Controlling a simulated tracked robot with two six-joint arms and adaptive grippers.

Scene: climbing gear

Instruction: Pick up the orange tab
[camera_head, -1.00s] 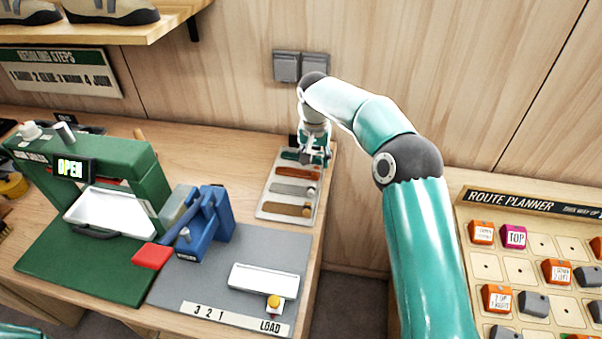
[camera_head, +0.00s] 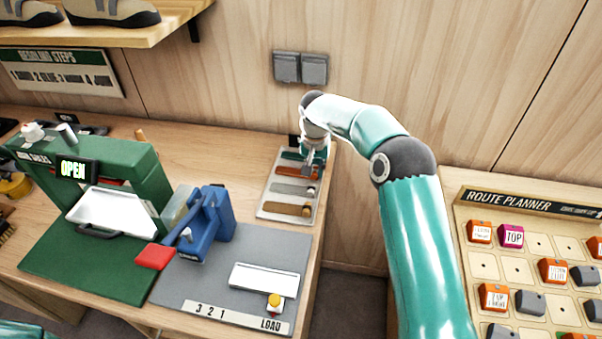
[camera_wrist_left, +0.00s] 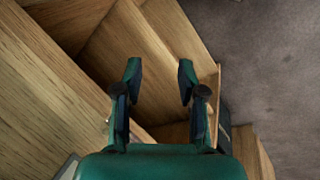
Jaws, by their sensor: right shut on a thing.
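The orange tab (camera_head: 290,171) lies in a pale tray (camera_head: 264,213) at the back right of the bench, between a green tab (camera_head: 291,156) and a grey tab (camera_head: 288,189). A brown tab (camera_head: 287,207) lies nearest the tray's front. My right gripper (camera_head: 311,170) points down at the right end of the orange tab and is shut on it; the fingers are small and partly hide that end. The tab still appears to be in its slot. My left gripper (camera_wrist_left: 160,75) is open and empty in the left wrist view, above wooden surfaces.
A green press (camera_head: 110,190) marked OPEN and a blue clamp device (camera_head: 207,225) with a red pad stand left of the tray. A grey mat (camera_head: 215,290) lies in front. A route planner board (camera_head: 515,205) is at the right, beyond a gap.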

